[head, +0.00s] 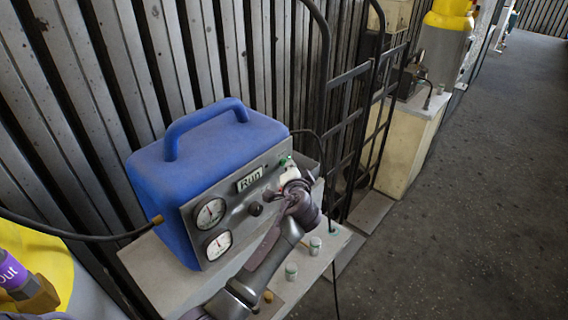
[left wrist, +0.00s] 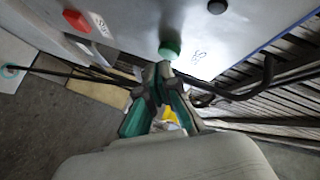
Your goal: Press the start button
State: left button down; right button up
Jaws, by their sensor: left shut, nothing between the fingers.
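A blue machine (head: 215,140) with a carrying handle stands on a light bench. Its grey front panel (head: 228,222) has a "Run" label, a black knob and two gauges. A small green button or lamp (head: 283,161) shows at the panel's upper right. In the left wrist view a round green button (left wrist: 169,50) and a red button (left wrist: 76,20) stick out of the panel. My left gripper (head: 284,187) is shut and empty at the panel's right part, hiding some of it. In the left wrist view its fingertips (left wrist: 160,74) are just beside the green button; I cannot tell whether they touch.
Small pale cylinders (head: 291,271) stand on the bench (head: 160,272) in front of the machine. A black hand truck (head: 350,125) leans at the slatted wall on the right. A dark hose enters from the left. The floor (head: 455,190) at right is clear.

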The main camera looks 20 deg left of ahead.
pick_arm(q)
jog(key=shift+d, duration=0.2)
jog(key=shift+s+d+b, duration=0.15)
jog(key=shift+s+d, duration=0.2)
jog(key=shift+d, duration=0.55)
jog(key=shift+s+d+b, duration=0.15)
jog(key=shift+s+d, duration=0.2)
jog(key=shift+d, duration=0.6)
jog(key=shift+s+d+b, duration=0.15)
jog(key=shift+s+d, duration=0.2)
jog(key=shift+d, duration=0.55)
